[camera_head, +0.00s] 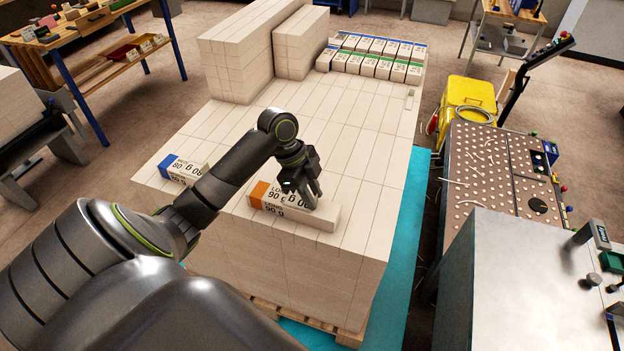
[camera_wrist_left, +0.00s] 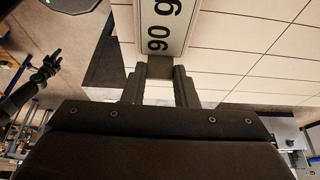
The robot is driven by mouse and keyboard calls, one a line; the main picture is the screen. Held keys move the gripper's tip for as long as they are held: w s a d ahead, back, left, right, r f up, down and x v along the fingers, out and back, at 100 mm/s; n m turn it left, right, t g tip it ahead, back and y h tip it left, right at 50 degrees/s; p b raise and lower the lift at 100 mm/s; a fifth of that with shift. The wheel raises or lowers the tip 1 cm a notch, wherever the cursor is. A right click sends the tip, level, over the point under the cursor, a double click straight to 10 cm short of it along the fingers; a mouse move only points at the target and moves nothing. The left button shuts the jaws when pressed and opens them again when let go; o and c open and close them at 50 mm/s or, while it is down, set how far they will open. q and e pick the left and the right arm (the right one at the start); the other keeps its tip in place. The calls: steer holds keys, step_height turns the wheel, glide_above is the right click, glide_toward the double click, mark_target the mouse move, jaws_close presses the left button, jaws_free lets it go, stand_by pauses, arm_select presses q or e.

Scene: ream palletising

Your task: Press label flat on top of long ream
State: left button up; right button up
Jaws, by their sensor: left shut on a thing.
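The long ream (camera_head: 325,219) lies on top of the near part of a big pale stack, at its front edge. The label's print also shows large in the left wrist view (camera_wrist_left: 161,25). My left gripper (camera_head: 316,203) is over the ream, at the right end of the print. Its fingers (camera_wrist_left: 160,85) are shut on the label's end, as best I can tell; the fingers partly hide the contact. A dark hand, apparently my right gripper (camera_wrist_left: 47,70), shows small in the left wrist view.
A shorter piece with a blue end (camera_head: 184,169) lies to the left on the stack (camera_head: 350,130). Taller blocks (camera_head: 237,60) and rows of small reams (camera_head: 375,62) stand at the back. A perforated table (camera_head: 490,175) and a yellow bin (camera_head: 465,97) stand right.

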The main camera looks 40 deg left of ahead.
arm_select(q)
steer(key=o, duration=0.9)
steer(key=b+v, duration=0.3)
steer(key=v, duration=1.4)
steer(key=shift+r, duration=0.2)
